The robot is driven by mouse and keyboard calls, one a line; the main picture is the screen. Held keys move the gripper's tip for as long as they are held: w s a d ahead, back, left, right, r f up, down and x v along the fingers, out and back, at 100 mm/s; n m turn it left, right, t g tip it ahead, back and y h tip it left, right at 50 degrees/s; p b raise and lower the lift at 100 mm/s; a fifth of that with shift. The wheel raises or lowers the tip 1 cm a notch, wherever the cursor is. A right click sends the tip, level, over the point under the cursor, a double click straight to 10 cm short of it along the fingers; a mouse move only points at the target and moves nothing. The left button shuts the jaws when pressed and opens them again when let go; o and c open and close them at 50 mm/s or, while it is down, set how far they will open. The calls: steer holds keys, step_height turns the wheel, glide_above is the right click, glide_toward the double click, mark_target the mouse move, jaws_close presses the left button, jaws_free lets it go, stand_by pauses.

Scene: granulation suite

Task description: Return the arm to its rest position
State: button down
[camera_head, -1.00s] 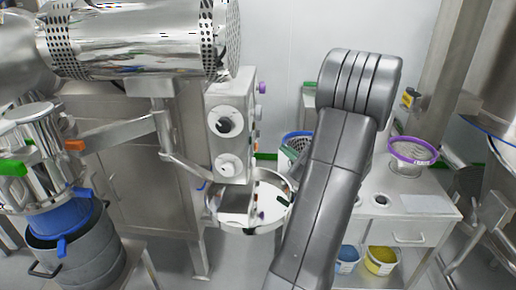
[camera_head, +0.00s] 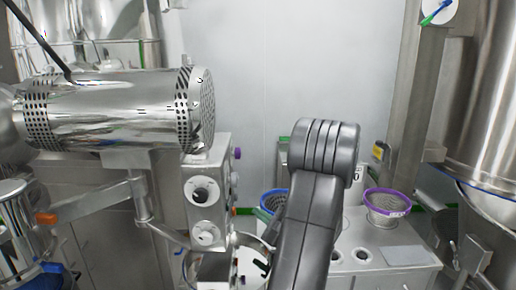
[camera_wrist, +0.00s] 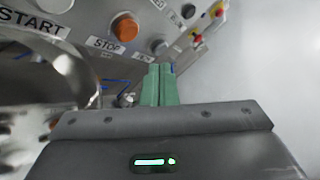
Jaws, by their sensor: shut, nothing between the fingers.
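My arm (camera_head: 312,215) rises from the lower middle of the head view, and its rounded grey joint (camera_head: 325,150) stands in front of the wall and bench. My gripper is hidden behind the arm in that view. In the wrist view my gripper (camera_wrist: 159,70) shows as two green fingers closed together with nothing between them. Beyond the fingers is a steel control panel (camera_wrist: 100,22) with an orange STOP button (camera_wrist: 125,27) and a START label. I cannot tell the exact gap between fingers and panel.
A steel machine with a perforated drum (camera_head: 110,110) and a knobbed control box (camera_head: 207,190) stands left of my arm. A purple-rimmed sieve (camera_head: 387,205) sits on the bench (camera_head: 400,277) at right. A large steel vessel (camera_head: 487,90) is far right. The wall area above my arm is clear.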

steer(key=shift+r+p, duration=0.25)
steer(key=shift+p, duration=0.2)
steer(key=d, duration=0.1)
steer(key=d+b, duration=0.1)
steer(key=d, duration=0.1)
steer(key=d+b, duration=0.1)
steer(key=d, duration=0.1)
steer(key=shift+d+f, duration=0.2)
steer(key=shift+f, duration=0.05)
steer(key=shift+a, duration=0.1)
steer(key=a, duration=0.2)
steer(key=a+b, duration=0.2)
steer(key=a, duration=0.1)
steer(key=shift+a+f, duration=0.25)
steer(key=shift+a, duration=0.05)
